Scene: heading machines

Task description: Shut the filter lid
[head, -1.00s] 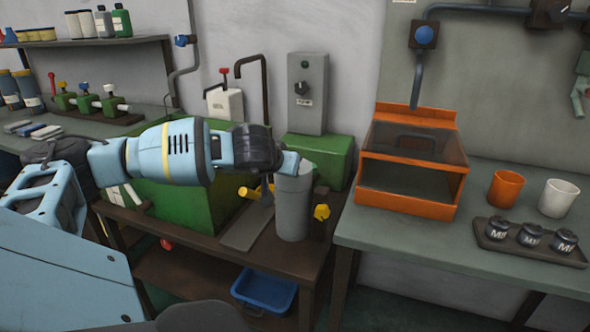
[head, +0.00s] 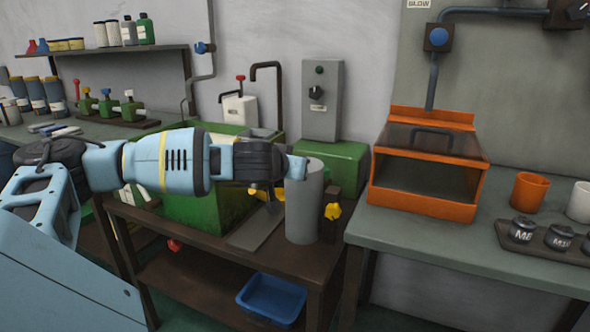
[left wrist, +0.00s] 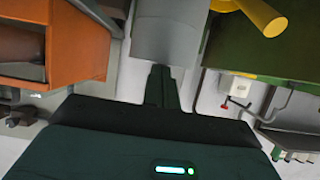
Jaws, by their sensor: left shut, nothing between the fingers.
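A grey upright cylinder (head: 305,210) stands at the front right of the brown bench. It may be the filter, but I cannot tell its lid apart for sure. My left gripper (head: 298,168) is at its upper left side, shut and empty; whether it touches the cylinder is unclear. In the left wrist view my shut dark fingers (left wrist: 158,86) point at the grey cylinder (left wrist: 168,30). A yellow part (left wrist: 262,14) shows beside it. A yellow knob (head: 333,211) sits right of the cylinder in the head view. My right gripper is out of view.
A green tank (head: 205,205) stands behind my left arm, with a flat grey plate (head: 257,228) beside it. An orange open-front box (head: 420,205) stands on the right-hand table (head: 400,225). A blue bin (head: 272,300) sits on the lower shelf.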

